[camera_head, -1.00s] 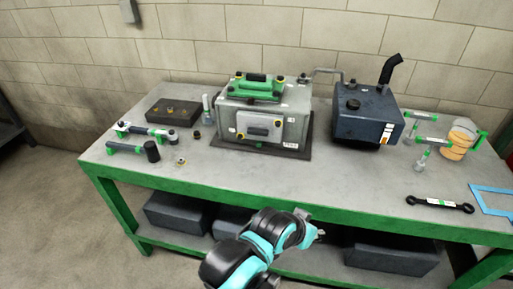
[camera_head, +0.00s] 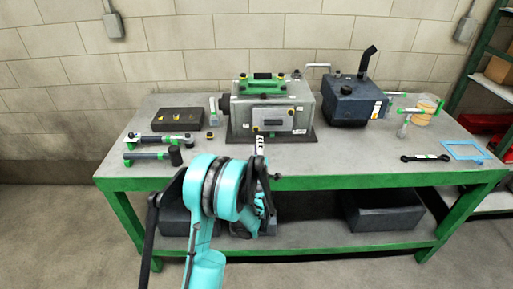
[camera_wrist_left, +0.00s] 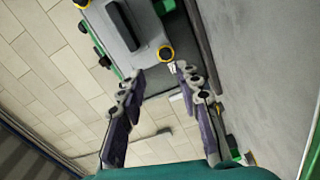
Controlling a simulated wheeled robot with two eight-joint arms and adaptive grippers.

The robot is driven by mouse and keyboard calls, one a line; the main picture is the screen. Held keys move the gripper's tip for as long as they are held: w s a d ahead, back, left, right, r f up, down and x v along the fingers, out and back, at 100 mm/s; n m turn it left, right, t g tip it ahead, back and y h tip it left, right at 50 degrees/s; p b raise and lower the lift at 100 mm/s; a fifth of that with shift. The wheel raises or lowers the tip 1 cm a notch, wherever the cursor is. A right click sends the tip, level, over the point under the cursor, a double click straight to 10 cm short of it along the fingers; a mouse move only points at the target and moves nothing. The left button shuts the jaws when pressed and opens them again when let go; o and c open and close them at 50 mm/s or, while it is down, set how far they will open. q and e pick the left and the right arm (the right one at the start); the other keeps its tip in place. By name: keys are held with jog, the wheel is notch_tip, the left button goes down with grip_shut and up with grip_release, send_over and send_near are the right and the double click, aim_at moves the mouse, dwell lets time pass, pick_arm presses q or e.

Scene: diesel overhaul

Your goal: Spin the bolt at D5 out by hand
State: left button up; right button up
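The grey engine block (camera_head: 243,118) stands on a dark base plate near the middle of the bench. Its front has a raised cover (camera_head: 271,122) and bolts ringed in yellow. I cannot read which one is D5. In the left wrist view one yellow-ringed bolt (camera_wrist_left: 166,53) shows at the cover's corner, just beyond my fingertips. My left gripper (camera_head: 259,146) is in front of the block's lower front. In the left wrist view its two fingers (camera_wrist_left: 156,80) are spread, with nothing between them. My right gripper is not in view.
A dark blue tank (camera_head: 352,104) with a bent pipe stands right of the block. A black tray (camera_head: 178,121) and hammer-like tools (camera_head: 160,138) lie at the left. A black wrench (camera_head: 425,157) and a blue frame (camera_head: 465,151) lie at the right. The bench front between is mostly clear.

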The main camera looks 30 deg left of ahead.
aim_at(256, 131)
pick_arm(q)
jog(key=shift+w+a+f+n+y, duration=0.1)
jog(key=shift+a+f+n+y, duration=0.2)
jog(key=shift+a+f, duration=0.1)
jog(key=shift+w+a, duration=0.35)
jog(key=p+x, duration=0.1)
jog(key=x, duration=0.5)
jog(key=shift+f, duration=0.15)
jog(key=shift+x, duration=0.85)
jog(key=shift+d, duration=0.1)
